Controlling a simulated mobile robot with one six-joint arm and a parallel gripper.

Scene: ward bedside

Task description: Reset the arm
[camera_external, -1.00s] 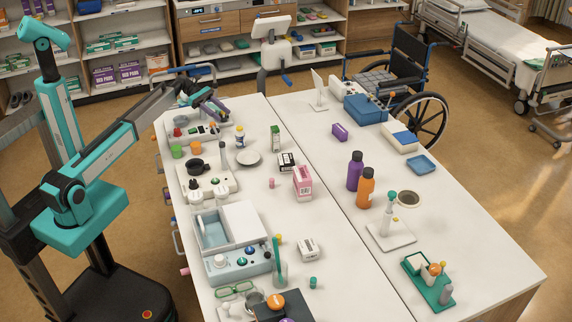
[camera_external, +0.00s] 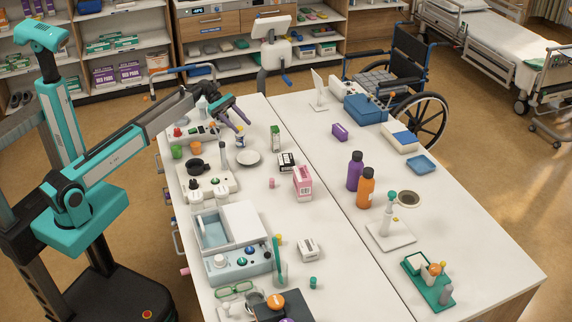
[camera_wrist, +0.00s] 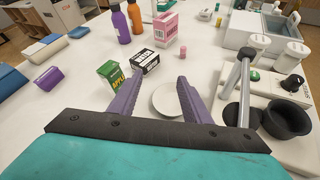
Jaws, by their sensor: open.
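My gripper (camera_external: 239,114) is at the far left part of the white table (camera_external: 330,205), above its surface. In the wrist view its two purple fingers (camera_wrist: 157,98) stand apart with nothing between them. A round white plate (camera_wrist: 167,102) lies on the table beyond the fingers; it also shows in the external view (camera_external: 248,157). My arm reaches out from the left over the table's edge.
A green juice carton (camera_wrist: 111,74), a black-and-white box (camera_wrist: 145,62) and a pink carton (camera_wrist: 165,30) stand near the plate. A device with a black cup (camera_wrist: 287,119) and a grey post (camera_wrist: 243,85) are to the right. Purple (camera_external: 355,171) and orange bottles (camera_external: 366,188) stand mid-table.

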